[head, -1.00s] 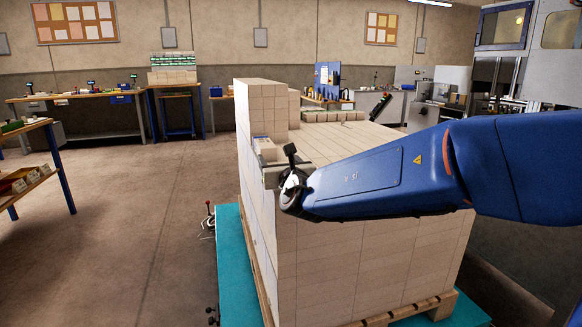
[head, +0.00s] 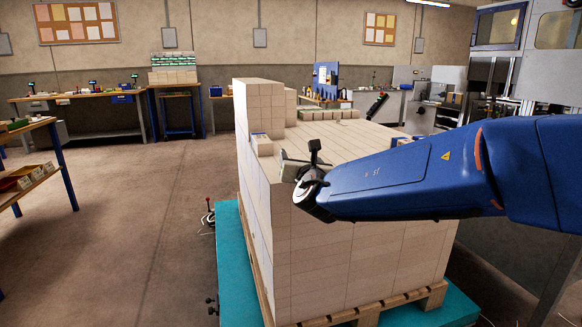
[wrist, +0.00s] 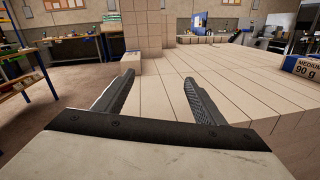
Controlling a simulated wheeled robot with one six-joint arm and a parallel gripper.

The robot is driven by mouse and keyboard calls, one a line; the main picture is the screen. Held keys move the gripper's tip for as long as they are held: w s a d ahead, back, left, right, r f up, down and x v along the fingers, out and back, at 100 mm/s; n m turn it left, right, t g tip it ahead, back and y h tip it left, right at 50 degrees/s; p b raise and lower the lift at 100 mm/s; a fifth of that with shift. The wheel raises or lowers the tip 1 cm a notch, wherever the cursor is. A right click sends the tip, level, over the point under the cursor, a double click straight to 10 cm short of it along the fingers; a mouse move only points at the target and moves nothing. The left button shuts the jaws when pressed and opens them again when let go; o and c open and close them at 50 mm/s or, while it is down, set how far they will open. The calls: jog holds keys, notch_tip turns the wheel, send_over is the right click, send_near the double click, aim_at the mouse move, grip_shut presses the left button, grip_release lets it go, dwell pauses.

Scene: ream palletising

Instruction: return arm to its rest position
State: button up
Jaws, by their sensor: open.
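My gripper (wrist: 153,97) is open and empty in the wrist view, its two dark fingers apart above the top layer of the ream stack (wrist: 215,65). In the head view, my blue arm reaches in from the right, and my gripper (head: 288,168) is small and partly hidden at the near edge of the stack (head: 320,255). The stack of pale reams stands on a wooden pallet (head: 432,300). A taller column of reams (head: 262,108) rises at its back left. A single ream (head: 262,146) with a blue mark lies before that column.
The pallet sits on a teal platform (head: 232,265). A ream labelled "MEDIUM 90 g" (wrist: 303,68) shows at the right of the wrist view. A workbench (head: 45,165) stands at the left. The floor (head: 140,230) between is clear.

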jog(key=s+d+f+m+g+h, duration=0.1)
jog(key=s+d+m+h, duration=0.2)
jog(key=d+m, duration=0.5)
jog(key=s+d+m+g+h, duration=0.1)
jog(key=s+d+m+h, duration=0.25)
jog(key=d, duration=0.75)
jog(key=s+d+f+m+g+h, duration=0.3)
jog(key=s+d+f+m+g, duration=0.25)
jog(key=s+d+m, duration=0.55)
jog(key=s+d+f+m+g+y, duration=0.2)
jog(key=s+d+f+m+g, duration=0.15)
jog(key=s+f+m, duration=0.55)
jog(key=s+a+f+m+g+y, duration=0.1)
jog(key=s+a+f+m+y, duration=0.1)
jog(key=s, duration=0.5)
jog(key=s+a+f+m+y, duration=0.2)
jog(key=s+a+f+y, duration=0.1)
jog(key=s, duration=0.4)
jog(key=shift+a+f+g, duration=0.4)
jog(key=shift+a+f, duration=0.1)
jog(key=shift+a, duration=0.5)
